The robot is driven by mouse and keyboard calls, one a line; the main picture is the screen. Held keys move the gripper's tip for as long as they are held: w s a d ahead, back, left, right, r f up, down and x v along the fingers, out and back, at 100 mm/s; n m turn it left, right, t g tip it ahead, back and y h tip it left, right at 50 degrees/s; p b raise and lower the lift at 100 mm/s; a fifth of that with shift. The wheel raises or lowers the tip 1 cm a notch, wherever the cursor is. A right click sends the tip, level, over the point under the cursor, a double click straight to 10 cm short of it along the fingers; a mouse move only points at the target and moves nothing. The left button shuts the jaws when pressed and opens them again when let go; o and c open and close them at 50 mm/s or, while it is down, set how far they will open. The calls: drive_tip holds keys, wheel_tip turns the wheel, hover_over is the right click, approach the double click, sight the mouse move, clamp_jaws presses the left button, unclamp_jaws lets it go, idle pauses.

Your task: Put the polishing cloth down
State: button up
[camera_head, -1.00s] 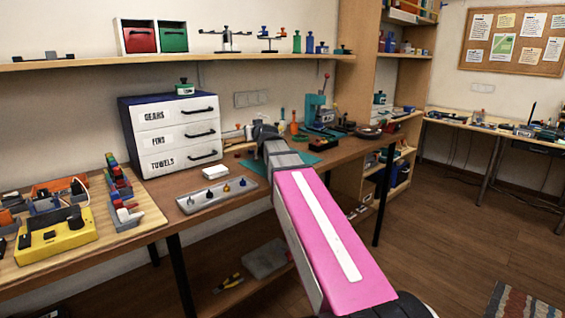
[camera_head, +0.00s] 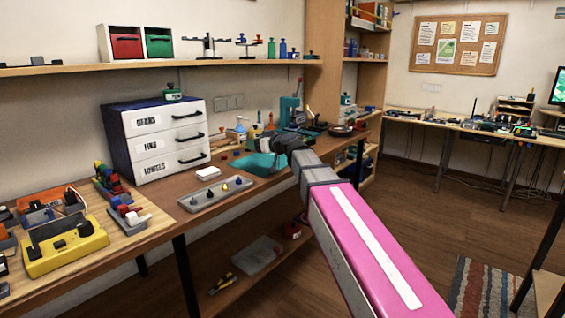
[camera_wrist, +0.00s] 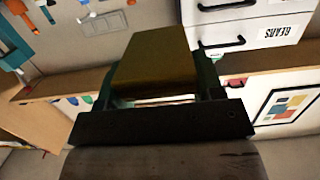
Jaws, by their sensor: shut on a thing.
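The polishing cloth (camera_wrist: 155,62) appears in the wrist view as a folded, olive-brown block. My gripper (camera_wrist: 157,84) is shut on it, with one dark finger at each side. In the head view my gripper (camera_head: 262,143) is at the far end of my pink arm, above the bench near the teal mat (camera_head: 255,164). The cloth cannot be made out there.
A white drawer unit (camera_head: 160,140) labelled gears, pins and towels stands left of my gripper. A grey tray (camera_head: 214,194) with small knobs lies on the bench (camera_head: 165,199). A green press (camera_head: 291,112) and small bottles stand behind. Bare wood shows around the tray.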

drive_tip(key=w+d+f, duration=0.4)
drive_tip(key=w, duration=0.1)
drive_tip(key=w+d+f, duration=0.2)
drive_tip(key=w, duration=0.1)
drive_tip(key=shift+d+f, duration=0.1)
drive_tip(key=shift+d, duration=0.2)
drive_tip(key=shift+f, duration=1.95)
drive_tip(key=shift+f, duration=0.15)
drive_tip(key=o, duration=0.9)
